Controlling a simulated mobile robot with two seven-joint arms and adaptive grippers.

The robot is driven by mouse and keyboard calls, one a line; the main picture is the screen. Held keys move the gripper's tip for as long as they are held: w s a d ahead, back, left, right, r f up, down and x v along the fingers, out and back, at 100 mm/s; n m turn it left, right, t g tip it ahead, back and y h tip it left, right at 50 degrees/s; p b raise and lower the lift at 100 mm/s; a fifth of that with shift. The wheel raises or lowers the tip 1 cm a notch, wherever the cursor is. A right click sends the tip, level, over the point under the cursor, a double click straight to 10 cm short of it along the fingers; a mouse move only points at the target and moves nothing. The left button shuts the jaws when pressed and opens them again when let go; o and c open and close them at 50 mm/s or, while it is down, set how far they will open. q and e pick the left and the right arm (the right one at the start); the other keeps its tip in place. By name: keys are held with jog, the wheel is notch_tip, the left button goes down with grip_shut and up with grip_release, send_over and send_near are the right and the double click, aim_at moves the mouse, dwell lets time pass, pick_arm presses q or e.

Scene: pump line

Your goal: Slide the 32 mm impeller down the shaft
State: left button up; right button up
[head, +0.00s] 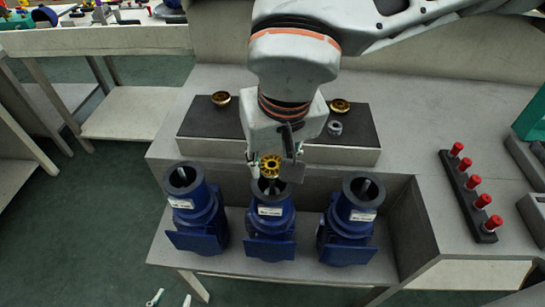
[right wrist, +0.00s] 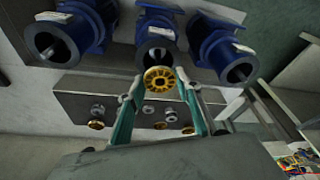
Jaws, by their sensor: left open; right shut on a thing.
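My right gripper (head: 272,166) is shut on a yellow, spoked impeller (head: 269,163). The impeller also shows between the fingertips in the right wrist view (right wrist: 159,79). No size can be read on it. It is at the mouth of the middle blue pump (head: 270,222), which stands upright. The pump's shaft (right wrist: 155,56) shows inside its open mouth in the right wrist view. I cannot tell whether the impeller is around the shaft or just above it. My left gripper (head: 171,299) is open and empty at the bottom edge, low in front of the bench.
A left blue pump (head: 202,222) and a right blue pump (head: 345,230) flank the middle one. Gold impellers (head: 221,98) and a grey ring (head: 335,128) lie on the dark-topped platform behind. A rack (head: 468,195) of red-topped pegs stands at right.

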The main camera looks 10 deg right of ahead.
jog(key=shift+f, duration=0.3)
dwell(0.4)
jog(key=o, duration=1.4)
jog(key=shift+o, duration=0.2)
jog(key=v, duration=1.2)
